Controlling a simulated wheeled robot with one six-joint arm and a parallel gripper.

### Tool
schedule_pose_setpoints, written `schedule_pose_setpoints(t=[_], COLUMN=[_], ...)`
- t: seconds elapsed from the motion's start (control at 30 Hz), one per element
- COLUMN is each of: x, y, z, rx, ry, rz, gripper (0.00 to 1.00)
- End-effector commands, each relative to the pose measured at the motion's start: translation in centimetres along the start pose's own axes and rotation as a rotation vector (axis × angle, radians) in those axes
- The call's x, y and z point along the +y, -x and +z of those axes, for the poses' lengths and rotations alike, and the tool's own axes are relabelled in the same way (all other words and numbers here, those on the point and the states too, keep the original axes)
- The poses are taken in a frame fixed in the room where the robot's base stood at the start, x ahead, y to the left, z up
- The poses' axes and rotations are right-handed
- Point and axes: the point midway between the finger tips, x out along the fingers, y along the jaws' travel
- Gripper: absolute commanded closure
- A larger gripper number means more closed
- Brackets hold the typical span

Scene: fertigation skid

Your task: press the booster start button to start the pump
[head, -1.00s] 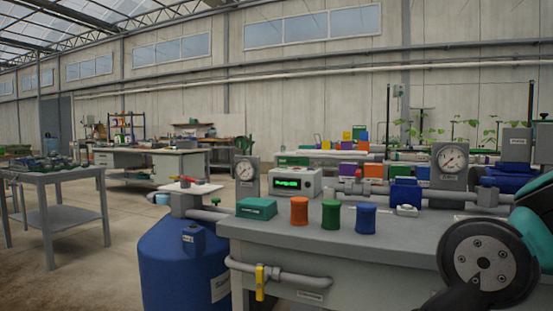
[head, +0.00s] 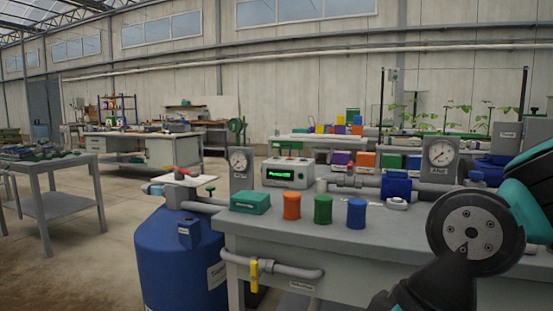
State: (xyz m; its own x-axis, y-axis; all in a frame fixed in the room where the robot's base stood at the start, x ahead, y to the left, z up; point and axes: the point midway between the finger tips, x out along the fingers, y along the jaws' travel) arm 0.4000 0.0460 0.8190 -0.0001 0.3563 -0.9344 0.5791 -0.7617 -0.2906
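A pale control box (head: 290,172) with a lit green display stands at the back of the grey bench (head: 330,240); the display text is too small to read surely. A small red spot shows on its top, but I cannot tell whether it is a button. I cannot pick out a booster start button with certainty. My arm (head: 472,232) comes in from the right, in front of the bench's right part. My gripper is out of view.
Gauges (head: 440,160) and grey pipework stand behind. A blue tank (head: 180,260) stands at left. Floor between it and the left table (head: 55,207) is clear.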

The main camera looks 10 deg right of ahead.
Motion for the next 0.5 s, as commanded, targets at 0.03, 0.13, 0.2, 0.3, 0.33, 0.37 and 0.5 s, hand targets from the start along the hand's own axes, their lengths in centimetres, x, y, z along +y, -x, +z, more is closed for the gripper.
schedule_pose_setpoints(t=[0.03,0.13,0.2,0.3,0.33,0.37,0.5], x=[0.0,0.0,0.0,0.0,0.0,0.0,0.0], y=[0.0,0.01,0.01,0.01,0.01,0.01,0.01], z=[0.0,-0.01,-0.01,-0.01,-0.01,0.0,-0.01], rx=[0.0,0.0,0.0,0.0,0.0,0.0,0.0], ry=[0.0,0.0,0.0,0.0,0.0,0.0,0.0], rz=[0.0,0.0,0.0,0.0,0.0,0.0,0.0], gripper=[0.88,1.0,1.0,1.0,1.0,1.0,1.0])
